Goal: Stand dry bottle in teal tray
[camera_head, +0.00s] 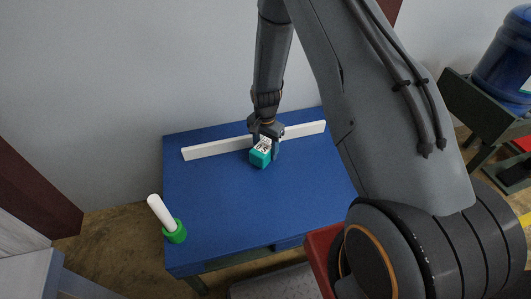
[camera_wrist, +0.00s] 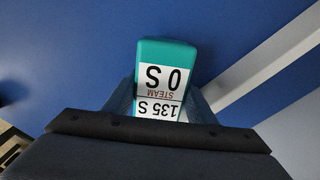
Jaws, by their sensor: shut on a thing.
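A small teal box (camera_head: 260,159) with a white printed label is between the fingers of my gripper (camera_head: 265,143), at the back middle of the blue table. In the wrist view the teal box (camera_wrist: 167,51) shows its label, "135 S", "STEAM" and "0 S", upside down. My gripper (camera_wrist: 160,108) is shut on it. I cannot tell whether the box touches the table. No thing that is clearly a dry bottle or a teal tray shows in either view.
A white bar (camera_head: 215,147) runs along the back of the blue table (camera_head: 215,205), behind the box. A white rod (camera_head: 160,213) leans in a green ring (camera_head: 174,232) at the left edge. A blue jug (camera_head: 500,65) stands at far right. The table's front is clear.

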